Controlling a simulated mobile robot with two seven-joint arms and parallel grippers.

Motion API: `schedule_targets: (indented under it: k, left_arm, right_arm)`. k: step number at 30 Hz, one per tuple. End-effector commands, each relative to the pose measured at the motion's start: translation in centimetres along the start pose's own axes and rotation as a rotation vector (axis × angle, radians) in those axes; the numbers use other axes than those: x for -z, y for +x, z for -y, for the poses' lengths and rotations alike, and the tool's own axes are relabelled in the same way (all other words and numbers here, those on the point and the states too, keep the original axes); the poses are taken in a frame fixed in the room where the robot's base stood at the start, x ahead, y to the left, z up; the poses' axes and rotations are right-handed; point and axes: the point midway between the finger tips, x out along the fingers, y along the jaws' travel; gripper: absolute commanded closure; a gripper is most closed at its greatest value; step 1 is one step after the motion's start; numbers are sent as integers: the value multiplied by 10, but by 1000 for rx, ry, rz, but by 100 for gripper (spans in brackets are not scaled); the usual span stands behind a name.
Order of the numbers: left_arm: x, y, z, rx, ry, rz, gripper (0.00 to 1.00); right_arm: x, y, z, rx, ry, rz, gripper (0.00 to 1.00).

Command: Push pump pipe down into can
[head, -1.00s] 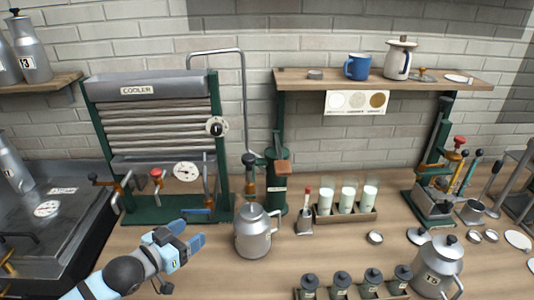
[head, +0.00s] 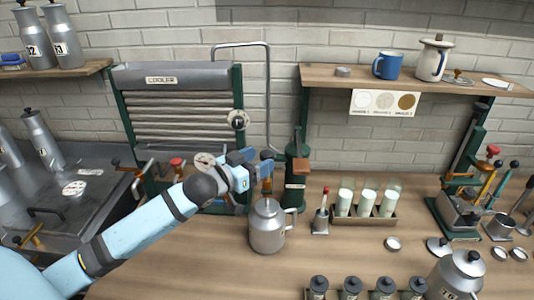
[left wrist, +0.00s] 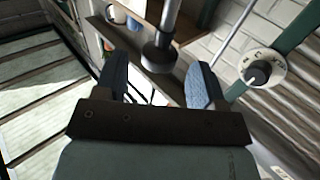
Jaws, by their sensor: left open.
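A silver pump pipe (head: 268,100) bends over beside the cooler and runs down behind my left gripper (head: 264,162). In the left wrist view, a metal pipe (left wrist: 171,15) with a dark collar end (left wrist: 159,55) stands between and beyond the two blue fingers. My left gripper (left wrist: 165,88) is open there, with a gap around the pipe. The grey metal can (head: 267,232) stands upright on the counter, below the gripper. The pipe's lower end is mostly hidden by the gripper in the head view. My right gripper is not in view.
A green stand (head: 297,180), a rack of milk glasses (head: 365,215) and a row of dark-lidded jars (head: 350,287) are to the right. Bare counter lies in front of the can.

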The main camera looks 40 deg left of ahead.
Motion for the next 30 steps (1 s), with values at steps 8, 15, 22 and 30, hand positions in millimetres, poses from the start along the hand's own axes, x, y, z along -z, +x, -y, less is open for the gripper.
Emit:
schedule_targets:
  k: [8,15,22,30]
  left_arm:
    - [1,30,0,0,0,-1,36]
    - [0,34,0,0,0,1,36]
    - [0,34,0,0,0,1,64]
    - [-3,33,0,0,-1,1,100]
  right_arm:
    - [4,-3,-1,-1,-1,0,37]
    - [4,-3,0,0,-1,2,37]
    - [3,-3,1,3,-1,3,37]
    - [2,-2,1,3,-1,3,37]
